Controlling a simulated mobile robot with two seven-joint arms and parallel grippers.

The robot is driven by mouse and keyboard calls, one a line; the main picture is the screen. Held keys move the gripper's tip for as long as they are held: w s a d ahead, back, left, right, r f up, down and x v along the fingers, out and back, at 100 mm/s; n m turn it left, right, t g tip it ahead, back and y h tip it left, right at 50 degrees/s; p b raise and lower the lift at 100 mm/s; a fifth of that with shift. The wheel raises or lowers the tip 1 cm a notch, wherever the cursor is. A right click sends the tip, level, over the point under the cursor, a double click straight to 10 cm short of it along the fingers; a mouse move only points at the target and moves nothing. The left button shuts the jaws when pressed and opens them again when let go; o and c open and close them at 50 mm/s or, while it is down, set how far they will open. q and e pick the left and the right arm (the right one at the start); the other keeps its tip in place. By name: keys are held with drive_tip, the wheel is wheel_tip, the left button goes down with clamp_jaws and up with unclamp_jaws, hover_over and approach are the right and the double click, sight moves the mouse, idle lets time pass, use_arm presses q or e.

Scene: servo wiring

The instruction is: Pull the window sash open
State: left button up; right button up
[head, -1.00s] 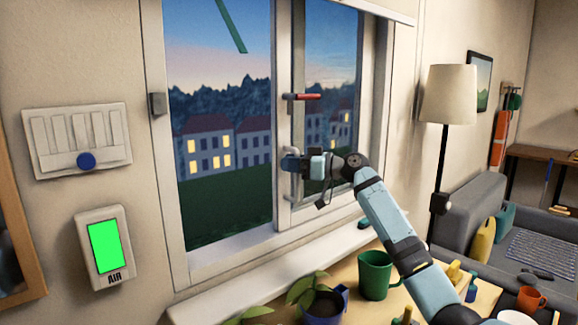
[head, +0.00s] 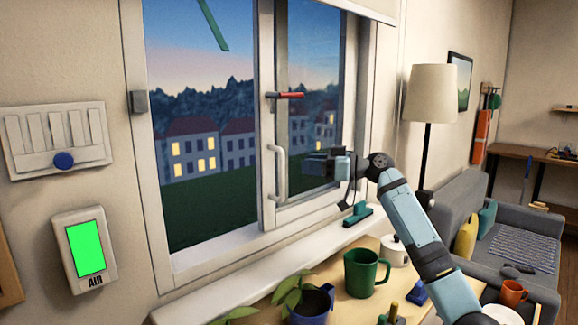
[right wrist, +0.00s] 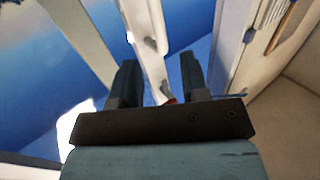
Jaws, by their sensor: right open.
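The window sash (head: 270,205) is the right-hand pane in a white frame. It carries a red lever (head: 290,95) and a white upright pull handle (head: 280,172). I cannot tell whether the sash stands ajar. My right gripper (head: 308,163) is open and empty, just right of the pull handle and in front of the glass, apparently apart from the handle. In the right wrist view its two dark fingers (right wrist: 160,85) are spread, with a white frame strip (right wrist: 145,40) visible beyond and between them. My left gripper is out of view.
A white sill (head: 220,296) runs below the window, with a green-based object (head: 357,214) on it. A floor lamp (head: 432,95) stands to the right.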

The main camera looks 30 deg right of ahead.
drive_tip(key=v, duration=0.4)
drive_tip(key=shift+s, duration=0.1)
idle(0.5)
